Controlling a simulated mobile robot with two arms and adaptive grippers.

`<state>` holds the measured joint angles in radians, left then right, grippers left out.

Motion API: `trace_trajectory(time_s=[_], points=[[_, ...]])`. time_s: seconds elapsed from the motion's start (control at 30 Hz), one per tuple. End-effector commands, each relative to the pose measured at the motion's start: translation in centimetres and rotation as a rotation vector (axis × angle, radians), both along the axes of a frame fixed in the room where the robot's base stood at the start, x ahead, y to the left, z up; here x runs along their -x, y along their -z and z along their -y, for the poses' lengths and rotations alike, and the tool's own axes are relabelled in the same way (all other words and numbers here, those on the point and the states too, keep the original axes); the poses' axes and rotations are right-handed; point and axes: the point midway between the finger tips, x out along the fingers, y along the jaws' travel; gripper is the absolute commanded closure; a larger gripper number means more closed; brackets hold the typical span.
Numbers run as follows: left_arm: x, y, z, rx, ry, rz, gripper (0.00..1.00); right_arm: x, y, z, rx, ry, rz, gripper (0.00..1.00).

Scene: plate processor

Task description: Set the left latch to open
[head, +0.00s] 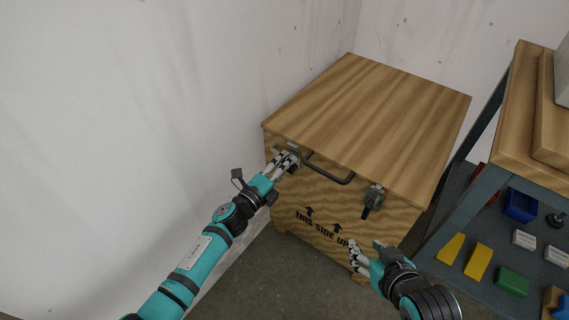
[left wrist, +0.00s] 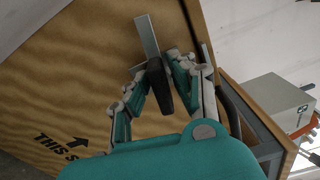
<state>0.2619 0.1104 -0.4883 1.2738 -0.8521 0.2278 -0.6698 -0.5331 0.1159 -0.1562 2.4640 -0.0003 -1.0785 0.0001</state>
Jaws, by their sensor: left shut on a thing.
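A wooden crate with a lid (head: 370,118) stands against the wall. Its left latch (head: 293,147) is at the upper left of the front face, mostly hidden by my left gripper (head: 285,162). In the left wrist view, my left gripper (left wrist: 160,82) is shut on the latch's dark lever (left wrist: 157,90), and a pale metal strip (left wrist: 147,36) extends beyond the fingers. The right latch (head: 374,196) has its dark lever hanging downward. My right gripper (head: 366,252) is open and empty, low in front of the crate's right side.
A dark bar handle (head: 330,170) sits on the front face between the latches, close to my left gripper. A shelf unit (head: 478,198) with yellow, green and blue items stands close on the right. Bare floor (head: 285,285) lies in front.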

Motion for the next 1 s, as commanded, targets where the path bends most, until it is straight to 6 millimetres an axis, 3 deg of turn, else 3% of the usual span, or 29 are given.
trace_trajectory(time_s=[0.13, 0.47, 1.0], points=[[0.0, 0.1, -0.1, -0.002, -0.001, -0.002, 0.63, 0.0, 0.0, 0.0, 0.000, 0.000, 0.000, 0.60], [0.4, 0.1, -0.4, -0.002, -0.001, -0.001, 0.63, 0.0, 0.0, 0.0, -0.001, -0.001, 0.001, 0.60], [8.5, 0.2, -6.2, -0.001, -0.002, -0.004, 0.63, 0.0, 0.0, 0.0, -0.001, -0.001, 0.001, 0.60]])
